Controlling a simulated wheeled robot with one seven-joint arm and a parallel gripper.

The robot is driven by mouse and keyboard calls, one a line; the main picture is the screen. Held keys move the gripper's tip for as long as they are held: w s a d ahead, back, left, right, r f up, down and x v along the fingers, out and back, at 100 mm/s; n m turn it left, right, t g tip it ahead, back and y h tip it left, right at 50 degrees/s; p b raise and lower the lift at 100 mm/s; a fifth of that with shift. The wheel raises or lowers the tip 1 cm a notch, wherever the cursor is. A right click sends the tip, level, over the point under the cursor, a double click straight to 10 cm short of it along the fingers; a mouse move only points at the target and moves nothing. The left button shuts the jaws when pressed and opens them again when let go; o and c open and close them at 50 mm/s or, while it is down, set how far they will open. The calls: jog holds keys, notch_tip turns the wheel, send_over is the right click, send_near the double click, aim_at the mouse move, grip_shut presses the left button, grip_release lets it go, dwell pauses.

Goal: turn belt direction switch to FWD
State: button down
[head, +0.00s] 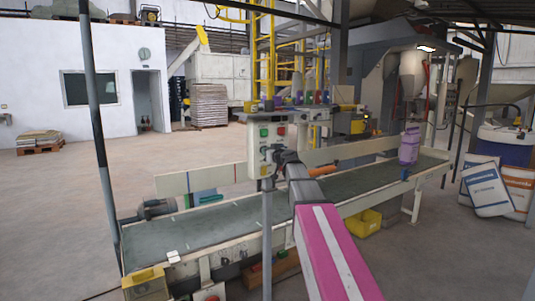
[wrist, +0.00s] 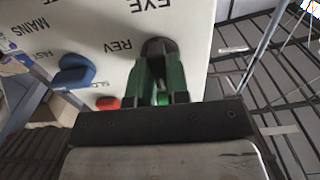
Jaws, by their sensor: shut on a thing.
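A pale control panel (head: 258,150) stands on a post in front of the conveyor belt (head: 225,222). My gripper (head: 281,158) is at its lower right part in the head view. In the wrist view the panel (wrist: 105,35) appears upside down. My gripper (wrist: 160,72), with green fingers, is shut on a dark round switch knob (wrist: 158,46).
A blue knob (wrist: 75,72) sits left of my gripper in the wrist view, with a red part (wrist: 107,102) close by. A purple sack (head: 409,147) stands on the belt's far right. A yellow bin (head: 362,222) lies under the conveyor. Open floor spreads to the left.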

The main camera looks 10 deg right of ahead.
dwell(0.3)
jog(key=c, duration=1.1)
grip_release()
jog(key=shift+s, duration=0.1)
jog(key=v, duration=1)
jog(key=shift+s, duration=0.3)
jog(key=shift+d, duration=0.15)
